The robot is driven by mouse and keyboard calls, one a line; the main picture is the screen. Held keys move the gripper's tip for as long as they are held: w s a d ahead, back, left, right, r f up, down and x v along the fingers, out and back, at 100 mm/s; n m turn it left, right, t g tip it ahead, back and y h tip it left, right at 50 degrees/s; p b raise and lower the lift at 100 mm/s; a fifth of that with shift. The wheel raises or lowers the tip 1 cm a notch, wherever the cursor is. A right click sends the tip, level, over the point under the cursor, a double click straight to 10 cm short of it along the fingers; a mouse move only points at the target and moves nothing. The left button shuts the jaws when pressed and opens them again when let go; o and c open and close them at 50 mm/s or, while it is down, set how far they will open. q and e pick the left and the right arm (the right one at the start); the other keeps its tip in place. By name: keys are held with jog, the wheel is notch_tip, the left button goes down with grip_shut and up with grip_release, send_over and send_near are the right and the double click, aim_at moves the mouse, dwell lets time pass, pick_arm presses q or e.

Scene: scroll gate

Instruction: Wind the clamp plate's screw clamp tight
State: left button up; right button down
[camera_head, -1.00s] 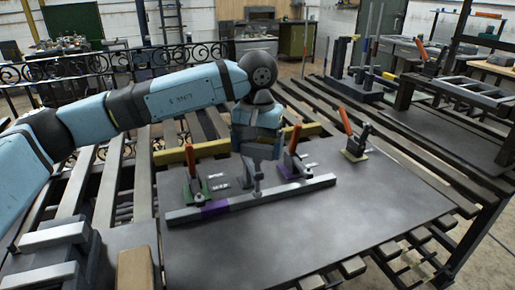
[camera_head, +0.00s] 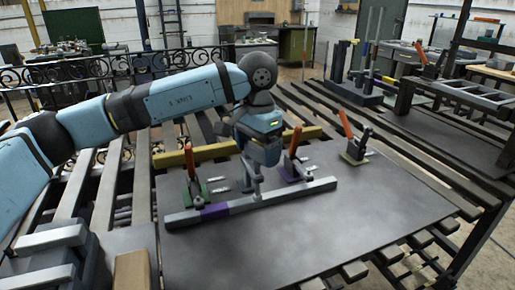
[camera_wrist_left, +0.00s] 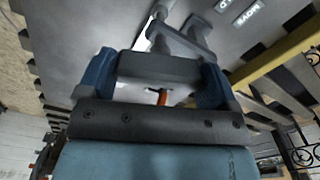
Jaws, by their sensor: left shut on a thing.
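The clamp plate (camera_head: 330,235) is a dark flat sheet on the slatted bench. A grey bar (camera_head: 285,192) with a purple section lies across it. The grey screw clamp (camera_head: 255,187) stands at the bar's middle, and its arms also show in the left wrist view (camera_wrist_left: 182,38). My left gripper (camera_head: 258,165) points down directly over the screw clamp, shut on its top part. The exact grip is hidden in the head view; in the wrist view, the gripper's blue fingers flank a dark grey block (camera_wrist_left: 160,67). My right gripper is not in view.
Toggle clamps with upright red or orange handles stand left (camera_head: 192,180) and right (camera_head: 292,165) of the gripper, and another (camera_head: 355,148) farther right. A yellow bar (camera_head: 200,153) runs behind. Grey blocks (camera_head: 52,250) sit front left. The plate's front right is clear.

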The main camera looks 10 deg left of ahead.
aim_at(257, 146)
pick_arm(q)
jog(key=shift+w+r, duration=0.1)
jog(key=shift+r, duration=0.15)
jog(key=o, duration=0.7)
jog(key=shift+o, duration=0.2)
notch_tip(257, 146, up, 14)
jog(key=p, duration=0.2)
jog(key=shift+a+f, duration=0.1)
jog(key=shift+f, duration=0.05)
